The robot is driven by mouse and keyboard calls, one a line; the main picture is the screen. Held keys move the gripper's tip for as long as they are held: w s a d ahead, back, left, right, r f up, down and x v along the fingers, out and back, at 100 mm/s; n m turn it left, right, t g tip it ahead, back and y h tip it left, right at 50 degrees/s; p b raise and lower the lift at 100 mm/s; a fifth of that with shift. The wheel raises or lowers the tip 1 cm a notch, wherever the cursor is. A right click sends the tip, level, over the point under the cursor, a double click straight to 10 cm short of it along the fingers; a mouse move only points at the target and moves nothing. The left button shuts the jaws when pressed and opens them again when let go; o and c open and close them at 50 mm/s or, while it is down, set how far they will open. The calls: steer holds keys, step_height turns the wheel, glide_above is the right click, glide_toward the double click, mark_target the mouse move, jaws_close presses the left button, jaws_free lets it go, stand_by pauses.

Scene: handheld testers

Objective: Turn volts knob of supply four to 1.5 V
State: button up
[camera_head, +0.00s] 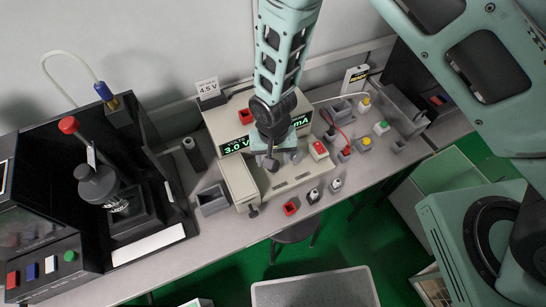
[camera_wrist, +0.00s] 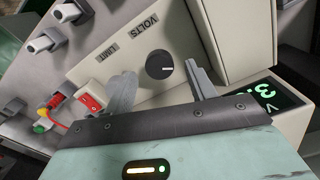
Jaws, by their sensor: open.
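The power supply (camera_head: 225,118) is a beige bench unit whose green display (camera_head: 237,146) reads 3.0 V in the head view. My gripper (camera_wrist: 159,72) is open, with one finger on each side of the knob in the picture. I cannot tell whether either finger touches it. In the head view my gripper (camera_head: 282,160) is over the supply's front and hides the knob and part of the display.
A LIMIT label (camera_wrist: 108,52) and a red rocker switch (camera_wrist: 90,102) are on the same panel, near the left finger.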

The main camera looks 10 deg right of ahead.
steer(key=shift+f, duration=0.85)
steer(key=c, duration=1)
steer(key=shift+n, duration=0.3)
steer(key=n+b, duration=0.3)
steer(key=n, duration=0.2)
steer(key=shift+f, duration=0.1)
steer(key=n+b, duration=0.1)
steer(key=n, duration=0.5)
steer(key=shift+a+b, duration=0.1)
steer(key=shift+b, duration=0.3)
